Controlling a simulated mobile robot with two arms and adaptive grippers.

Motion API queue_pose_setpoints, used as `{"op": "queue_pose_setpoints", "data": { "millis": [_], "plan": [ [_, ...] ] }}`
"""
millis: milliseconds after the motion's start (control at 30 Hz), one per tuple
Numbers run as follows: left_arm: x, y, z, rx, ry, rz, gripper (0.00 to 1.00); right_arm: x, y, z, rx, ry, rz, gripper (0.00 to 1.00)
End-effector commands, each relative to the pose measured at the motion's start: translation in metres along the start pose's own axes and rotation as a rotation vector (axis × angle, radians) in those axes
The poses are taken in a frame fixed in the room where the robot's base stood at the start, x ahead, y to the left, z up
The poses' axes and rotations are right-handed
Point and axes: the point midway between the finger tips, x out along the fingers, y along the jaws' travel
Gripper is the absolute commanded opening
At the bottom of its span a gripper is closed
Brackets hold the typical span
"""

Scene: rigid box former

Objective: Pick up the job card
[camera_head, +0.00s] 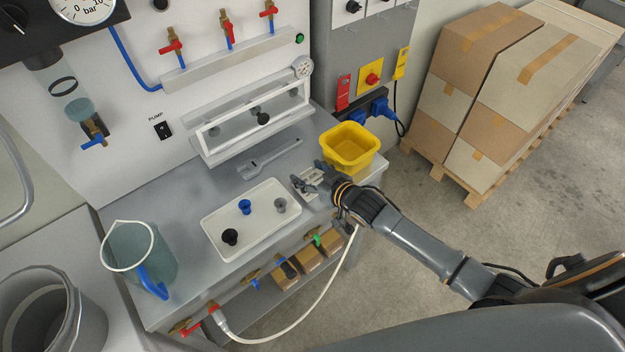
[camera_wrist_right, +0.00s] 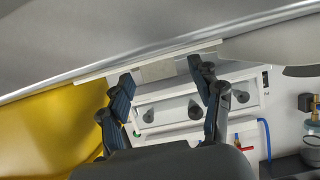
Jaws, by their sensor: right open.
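The job card (camera_head: 307,193) looks like a small pale flat piece on the grey bench, between the white tray and the yellow bin. My right gripper (camera_head: 312,181) is over it and hides part of it. In the right wrist view a pale piece (camera_wrist_right: 158,70), which seems to be the card, shows beyond and between the fingertips. The right gripper (camera_wrist_right: 163,80) is open there, its two dark fingers apart. I cannot tell whether they touch the card. My left gripper is not in view.
The white tray (camera_head: 216,222) holds small black, blue and grey parts. The yellow bin (camera_head: 349,165) stands close beside the right gripper. A grey wrench-like tool (camera_head: 268,158) lies behind the tray. A clear jug (camera_head: 133,262) stands at the left. Boxes on a pallet (camera_head: 468,185) stand right.

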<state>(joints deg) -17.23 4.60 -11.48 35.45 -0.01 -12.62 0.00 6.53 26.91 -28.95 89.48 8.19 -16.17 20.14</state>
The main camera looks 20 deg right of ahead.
Motion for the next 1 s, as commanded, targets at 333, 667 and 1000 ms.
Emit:
{"op": "queue_pose_setpoints", "data": {
  "millis": [333, 667, 1000],
  "plan": [
    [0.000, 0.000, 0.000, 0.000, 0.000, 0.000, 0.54, 0.000, 0.000, 0.000, 0.000, 0.000, 0.000, 0.38],
    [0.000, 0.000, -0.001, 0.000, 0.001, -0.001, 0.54, 0.000, 0.000, 0.000, 0.000, 0.000, 0.000, 0.24],
    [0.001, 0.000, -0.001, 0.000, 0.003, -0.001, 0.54, -0.006, 0.000, -0.017, -0.001, 0.003, 0.000, 0.24]
  ]
}}
